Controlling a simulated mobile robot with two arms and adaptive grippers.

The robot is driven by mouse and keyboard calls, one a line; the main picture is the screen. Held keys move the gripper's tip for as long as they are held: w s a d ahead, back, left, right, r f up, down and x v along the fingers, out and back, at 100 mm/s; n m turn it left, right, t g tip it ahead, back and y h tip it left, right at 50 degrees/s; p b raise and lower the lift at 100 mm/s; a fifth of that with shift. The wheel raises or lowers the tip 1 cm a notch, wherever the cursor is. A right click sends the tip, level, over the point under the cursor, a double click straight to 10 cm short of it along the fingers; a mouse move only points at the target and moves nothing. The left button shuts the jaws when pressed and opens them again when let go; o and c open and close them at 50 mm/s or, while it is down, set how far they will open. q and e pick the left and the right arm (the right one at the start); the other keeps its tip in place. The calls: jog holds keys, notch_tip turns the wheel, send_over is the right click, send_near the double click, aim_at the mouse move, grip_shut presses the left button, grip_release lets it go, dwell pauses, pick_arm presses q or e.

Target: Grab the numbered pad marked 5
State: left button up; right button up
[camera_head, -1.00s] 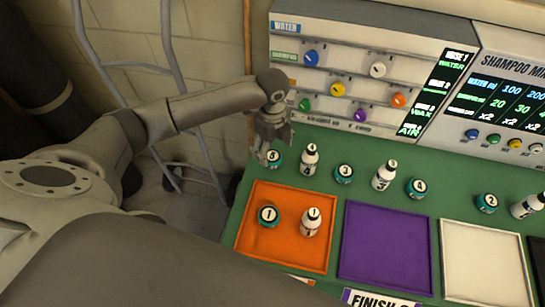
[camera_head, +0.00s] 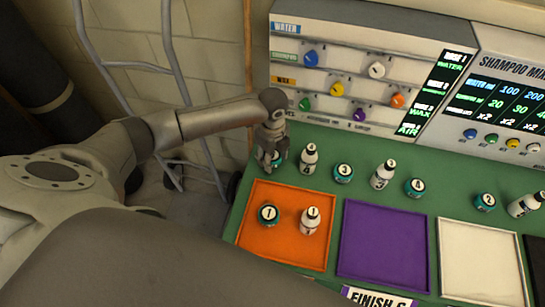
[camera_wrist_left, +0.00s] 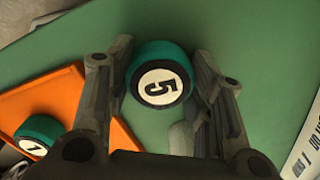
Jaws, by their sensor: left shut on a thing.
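The teal numbered pad marked 5 (camera_wrist_left: 160,84) sits between the two fingers of my left gripper (camera_wrist_left: 160,100) in the left wrist view. The gripper is shut on the pad's sides, over the green table. In the head view my left gripper (camera_head: 268,162) is at the table's back left corner, and its fingers hide most of pad 5 (camera_head: 281,157). I cannot tell whether the pad touches the table. My right gripper is in neither view.
An orange tray (camera_head: 255,250) holds pad 1 (camera_head: 268,214) and a white bottle (camera_head: 309,221). Purple (camera_head: 385,250) and white (camera_head: 480,260) trays are empty. Close right of my gripper stands another bottle (camera_head: 308,158), then pad 3 (camera_head: 343,173). A knob panel (camera_head: 360,70) rises behind.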

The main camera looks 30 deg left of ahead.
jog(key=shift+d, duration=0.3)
